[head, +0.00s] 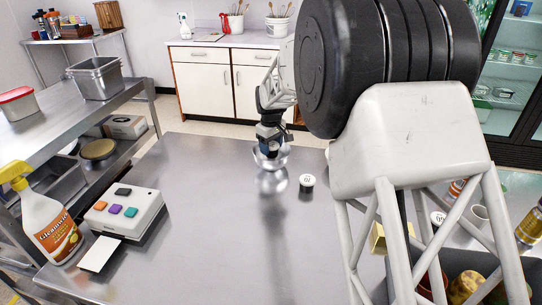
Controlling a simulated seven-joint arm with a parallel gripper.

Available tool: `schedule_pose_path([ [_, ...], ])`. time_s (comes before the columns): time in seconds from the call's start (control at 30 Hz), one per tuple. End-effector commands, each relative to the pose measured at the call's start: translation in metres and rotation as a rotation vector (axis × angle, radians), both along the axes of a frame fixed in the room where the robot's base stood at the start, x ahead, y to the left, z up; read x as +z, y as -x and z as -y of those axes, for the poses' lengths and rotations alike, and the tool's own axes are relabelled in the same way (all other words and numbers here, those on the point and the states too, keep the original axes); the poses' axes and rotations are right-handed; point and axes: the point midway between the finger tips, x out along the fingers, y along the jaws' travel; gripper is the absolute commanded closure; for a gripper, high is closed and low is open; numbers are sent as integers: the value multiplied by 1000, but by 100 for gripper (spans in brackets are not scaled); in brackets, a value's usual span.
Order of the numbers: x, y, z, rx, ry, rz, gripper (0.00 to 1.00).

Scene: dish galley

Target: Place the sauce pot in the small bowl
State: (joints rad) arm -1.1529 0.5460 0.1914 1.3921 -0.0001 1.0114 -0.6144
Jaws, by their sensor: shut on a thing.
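The small bowl (284,161) is a shiny metal bowl standing on the steel table, in the upper middle of the head view. My gripper (268,149) points down over the bowl, with its fingertips at or just inside the rim. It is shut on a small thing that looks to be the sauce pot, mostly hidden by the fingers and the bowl. I cannot tell whether the held thing touches the bowl's bottom.
A small white lidded tub (307,183) stands right of the bowl. A button box (126,214), a white card (100,254) and a spray bottle (46,222) are at left. A crate (465,262) with jars is at lower right. The table's middle (230,235) is clear.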

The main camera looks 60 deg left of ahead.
Motion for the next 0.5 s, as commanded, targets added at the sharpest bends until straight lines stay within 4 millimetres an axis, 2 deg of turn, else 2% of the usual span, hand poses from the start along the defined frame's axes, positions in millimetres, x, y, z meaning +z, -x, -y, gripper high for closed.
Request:
schedule_pose_path([
  [0.3,-38,0,0,0,1,-1,66],
  [0.5,-44,0,0,0,0,0,66],
])
